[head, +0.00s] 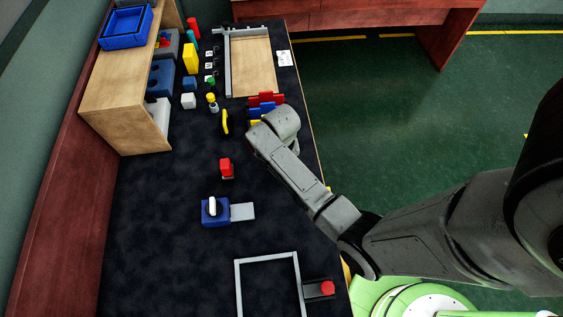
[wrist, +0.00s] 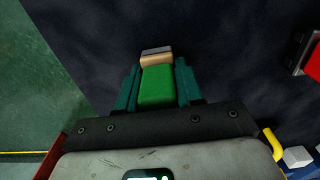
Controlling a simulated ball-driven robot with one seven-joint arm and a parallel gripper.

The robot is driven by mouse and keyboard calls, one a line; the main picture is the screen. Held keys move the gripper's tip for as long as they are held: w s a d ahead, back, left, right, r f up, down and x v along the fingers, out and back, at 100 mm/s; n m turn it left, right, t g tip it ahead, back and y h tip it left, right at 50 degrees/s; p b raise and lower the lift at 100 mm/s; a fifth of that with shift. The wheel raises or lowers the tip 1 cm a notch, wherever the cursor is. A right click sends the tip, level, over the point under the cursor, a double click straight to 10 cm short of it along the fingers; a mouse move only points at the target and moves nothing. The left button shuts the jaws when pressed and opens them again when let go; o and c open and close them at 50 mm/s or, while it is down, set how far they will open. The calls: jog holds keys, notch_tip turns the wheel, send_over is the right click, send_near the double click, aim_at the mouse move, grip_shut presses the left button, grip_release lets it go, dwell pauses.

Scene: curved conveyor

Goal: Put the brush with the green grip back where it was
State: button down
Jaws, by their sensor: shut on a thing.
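The brush with the green grip (wrist: 157,86) shows in the wrist view, with a tan band and a grey tip at its far end. My gripper (wrist: 158,84) has its two teal fingers on either side of the green grip and is shut on it. Dark tabletop lies behind the brush; I cannot tell how high the brush is above it. In the head view my arm reaches over the right side of the table, and its end hides the gripper and the brush.
Red, blue and yellow pieces (head: 265,101) stand by my arm's end. A grey frame (head: 238,280) is nearest; a wooden shelf (head: 120,110) stands far left.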

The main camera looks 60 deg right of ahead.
jog(key=shift+f, duration=0.15)
jog(key=c, duration=0.7)
grip_release()
notch_tip(320, 180, up, 12)
jog(key=shift+f, duration=0.1)
jog(key=shift+s+a, duration=0.15)
jog(key=s+a+n, duration=0.3)
jog(key=s, duration=0.1)
jog(key=s+a+n, duration=0.3)
jog(key=s+a, duration=0.1)
jog(key=s, duration=0.1)
jog(key=s+a+n+t, duration=0.1)
jog(key=s+a+n, duration=0.2)
jog(key=s, duration=0.1)
jog(key=shift+s+a+n, duration=0.2)
jog(key=shift+a+n, duration=0.1)
jog(key=shift+a, duration=0.1)
